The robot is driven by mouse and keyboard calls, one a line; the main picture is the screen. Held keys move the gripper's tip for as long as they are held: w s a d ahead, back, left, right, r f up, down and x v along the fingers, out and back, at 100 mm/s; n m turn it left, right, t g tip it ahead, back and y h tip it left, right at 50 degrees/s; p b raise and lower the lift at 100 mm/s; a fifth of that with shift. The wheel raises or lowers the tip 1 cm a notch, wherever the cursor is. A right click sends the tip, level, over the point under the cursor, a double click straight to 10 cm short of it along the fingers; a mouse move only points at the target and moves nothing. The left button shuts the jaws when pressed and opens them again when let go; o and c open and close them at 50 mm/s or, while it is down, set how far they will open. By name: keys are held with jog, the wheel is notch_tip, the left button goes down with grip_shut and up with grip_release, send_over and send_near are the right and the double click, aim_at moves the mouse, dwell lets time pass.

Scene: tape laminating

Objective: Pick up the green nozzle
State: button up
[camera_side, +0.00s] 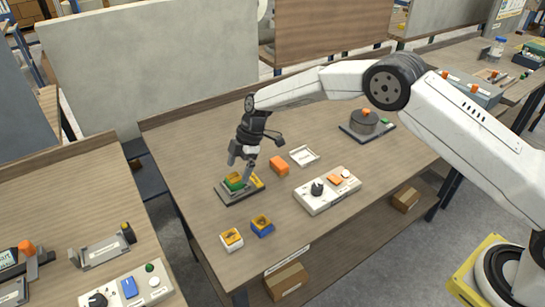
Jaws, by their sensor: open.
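A small green piece (234,182), which looks like the green nozzle, sits on a dark flat base (241,195) near the left part of the table. Yellow parts (256,181) stand beside it on the same base. My gripper (241,164) points down just above the green piece, with its fingers apart and nothing seen between them. The gripper is close over the base and partly hides what is behind it. I cannot tell whether a fingertip touches anything.
An orange block (279,166), a white tray (304,156) and a white control box (327,191) lie to the right. Two small boxes, white (231,240) and blue (262,226), stand in front. A dark round device (364,122) stands farther back.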

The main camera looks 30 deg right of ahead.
aim_at(236, 176)
jog(key=shift+x, duration=1.7)
grip_shut()
